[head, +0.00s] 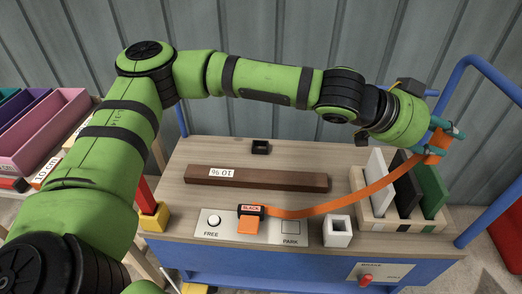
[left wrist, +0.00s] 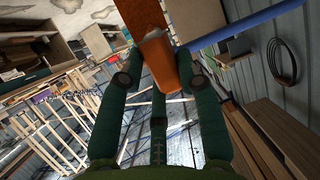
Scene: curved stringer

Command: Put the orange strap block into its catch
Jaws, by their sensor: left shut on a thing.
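My left gripper (head: 444,134) is shut on the orange strap block (head: 435,154), high at the right, beyond the wooden rack. In the left wrist view the block (left wrist: 159,58) sits between the dark green fingers. An orange strap (head: 345,206) runs from the block down leftwards to a black-topped holder (head: 251,210) on the workbench. A white square socket (head: 337,231) stands at the bench's front and a small black open box (head: 261,147) at its back. I cannot tell which is the catch. My right gripper is not in view.
A wooden rack (head: 408,220) holds white, black and green panels under the strap. A dark brown bar (head: 270,180) lies mid-bench. A plate marked FREE and PARK (head: 272,229) is at the front. Blue rails (head: 484,65) edge the right; coloured bins (head: 45,130) stand left.

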